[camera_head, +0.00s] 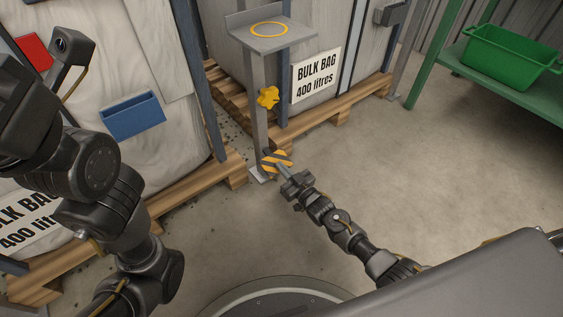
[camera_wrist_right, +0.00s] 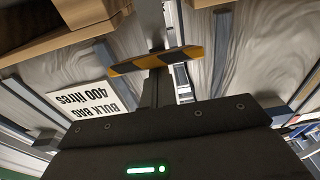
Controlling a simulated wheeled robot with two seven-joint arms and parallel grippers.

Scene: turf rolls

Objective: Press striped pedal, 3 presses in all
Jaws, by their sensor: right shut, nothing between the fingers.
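The striped pedal (camera_head: 276,160) is a yellow and black plate low at the foot of a grey post stand. In the right wrist view the striped pedal (camera_wrist_right: 155,60) shows just beyond the gripper. My right gripper (camera_head: 284,172) is shut and empty, with its fingertips at the pedal's near edge. I cannot tell whether they touch it. In the right wrist view the right gripper's fingers (camera_wrist_right: 156,84) reach up to the pedal and overlap it. My left arm comes in at the left, but its fingers do not show clearly.
The stand (camera_head: 256,100) carries a yellow knob (camera_head: 268,97) and a top plate with a yellow ring (camera_head: 269,30). Bulk bags on wooden pallets (camera_head: 330,115) flank it. A green crate (camera_head: 510,55) sits on a green shelf at right. The floor (camera_head: 430,170) at right is clear.

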